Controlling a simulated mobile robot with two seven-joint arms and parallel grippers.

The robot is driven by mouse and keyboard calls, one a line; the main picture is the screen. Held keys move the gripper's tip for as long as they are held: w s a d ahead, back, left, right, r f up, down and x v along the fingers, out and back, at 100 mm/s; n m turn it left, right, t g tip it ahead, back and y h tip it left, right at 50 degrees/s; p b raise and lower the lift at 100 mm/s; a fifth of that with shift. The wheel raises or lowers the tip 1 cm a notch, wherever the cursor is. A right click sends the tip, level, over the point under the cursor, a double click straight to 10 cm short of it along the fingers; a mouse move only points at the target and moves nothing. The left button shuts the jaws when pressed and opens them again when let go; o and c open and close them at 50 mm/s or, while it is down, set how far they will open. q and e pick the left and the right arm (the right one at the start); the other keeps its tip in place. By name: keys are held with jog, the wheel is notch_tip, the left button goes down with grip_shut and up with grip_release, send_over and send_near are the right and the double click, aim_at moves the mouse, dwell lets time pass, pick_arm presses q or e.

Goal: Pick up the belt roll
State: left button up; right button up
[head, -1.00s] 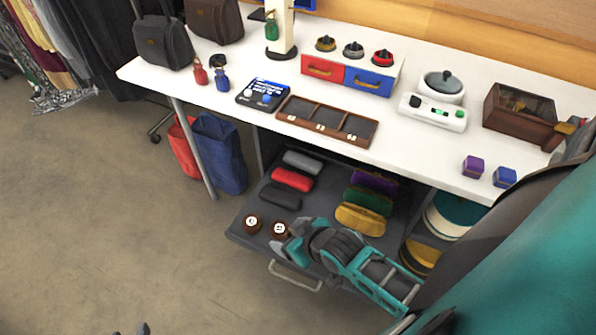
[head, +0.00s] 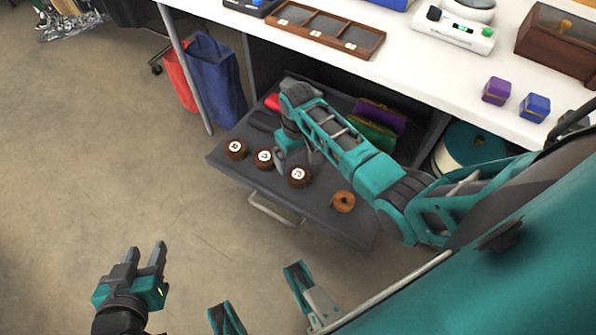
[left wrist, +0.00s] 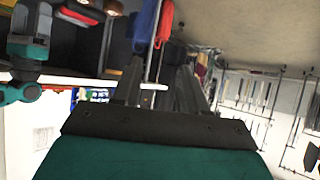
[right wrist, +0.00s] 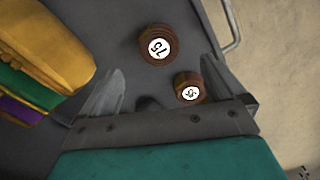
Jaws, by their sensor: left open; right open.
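Several belt rolls lie in the open drawer in the head view. Three are dark brown with white number labels: a left roll (head: 236,149), a middle roll (head: 265,159) and a larger roll (head: 299,176). A lighter orange-brown roll (head: 343,201) lies further right. My right gripper (head: 287,155) is open above the drawer, close to the labelled rolls. In the right wrist view a roll marked 75 (right wrist: 157,45) and a smaller labelled roll (right wrist: 189,87) show between and ahead of the fingers; another dark roll is partly hidden. My left gripper (head: 146,252) is open and empty above the floor.
The drawer (head: 325,220) is pulled out below the white table (head: 440,85). Purple (head: 385,113) and green (head: 372,133) pouches lie behind my right arm; a gold pouch (right wrist: 50,35) shows in the right wrist view. Blue bag (head: 215,80) hangs left. Floor in front is clear.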

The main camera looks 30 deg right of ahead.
aim_at(298, 174)
notch_tip(298, 174, down, 3)
jog(key=shift+r+b, duration=0.15)
jog(key=shift+b, duration=0.25)
notch_tip(298, 174, down, 5)
jog(key=b, duration=0.3)
jog(key=shift+w+d, duration=0.1)
pick_arm(q)
jog(key=f, duration=0.3)
jog(key=shift+d+f, duration=0.35)
jog(key=shift+f, duration=0.05)
pick_arm(e)
jog(key=c, duration=1.2)
